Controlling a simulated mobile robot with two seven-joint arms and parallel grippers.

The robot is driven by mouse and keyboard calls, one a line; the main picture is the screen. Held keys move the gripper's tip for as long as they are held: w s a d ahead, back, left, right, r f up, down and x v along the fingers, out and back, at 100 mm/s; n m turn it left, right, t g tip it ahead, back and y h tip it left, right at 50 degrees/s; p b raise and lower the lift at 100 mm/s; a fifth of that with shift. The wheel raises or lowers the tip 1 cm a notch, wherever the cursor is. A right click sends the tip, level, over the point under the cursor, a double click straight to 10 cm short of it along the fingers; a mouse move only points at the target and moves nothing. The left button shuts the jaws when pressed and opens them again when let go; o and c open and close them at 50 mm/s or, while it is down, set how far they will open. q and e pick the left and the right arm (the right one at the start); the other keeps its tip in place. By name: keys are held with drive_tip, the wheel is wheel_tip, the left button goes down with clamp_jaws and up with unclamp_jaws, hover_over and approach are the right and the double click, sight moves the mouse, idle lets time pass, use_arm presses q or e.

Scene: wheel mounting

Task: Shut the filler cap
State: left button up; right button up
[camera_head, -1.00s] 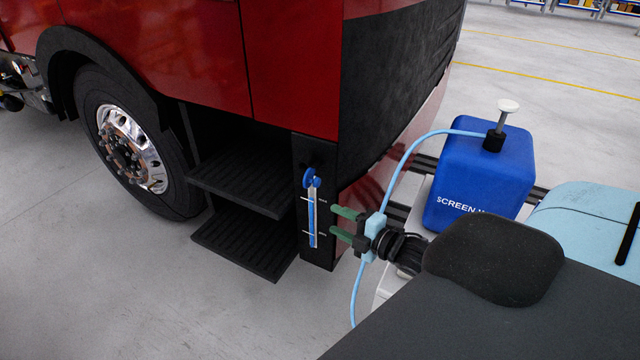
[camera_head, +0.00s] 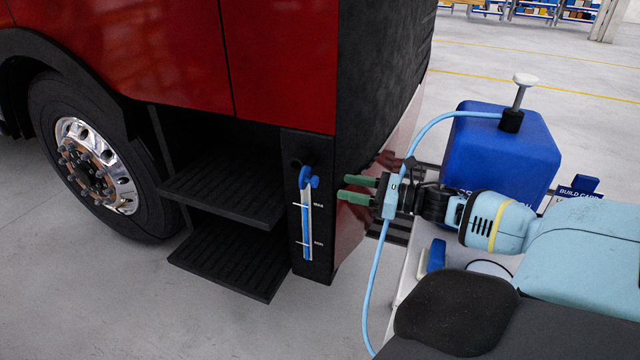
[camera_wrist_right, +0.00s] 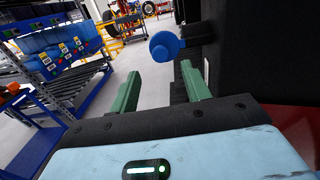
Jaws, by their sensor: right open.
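The blue filler cap (camera_head: 309,179) is at the top of the gauge (camera_head: 307,225) on the black panel at the red truck's corner. A dark round part (camera_head: 296,164) sits just above and left of it. Whether the cap covers an opening is too small to tell. My right gripper (camera_head: 346,187) is open and empty, a short way right of the cap and about level with it. In the right wrist view the cap (camera_wrist_right: 164,46) shows beyond the green fingers (camera_wrist_right: 161,74), apart from them. My left gripper is not in view.
Black steps (camera_head: 222,190) and a wheel (camera_head: 95,165) lie left of the panel. A blue canister (camera_head: 505,155) with a light-blue hose (camera_head: 377,270) stands on the right; the hose runs past my right gripper. In the wrist view, a shelf rack (camera_wrist_right: 60,60) stands at left.

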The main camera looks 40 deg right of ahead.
sight(317, 181)
drive_tip(key=shift+b+x, duration=0.3)
drive_tip(key=shift+x, duration=3.55)
drive_tip(key=shift+a, duration=0.1)
drive_tip(key=c, duration=1)
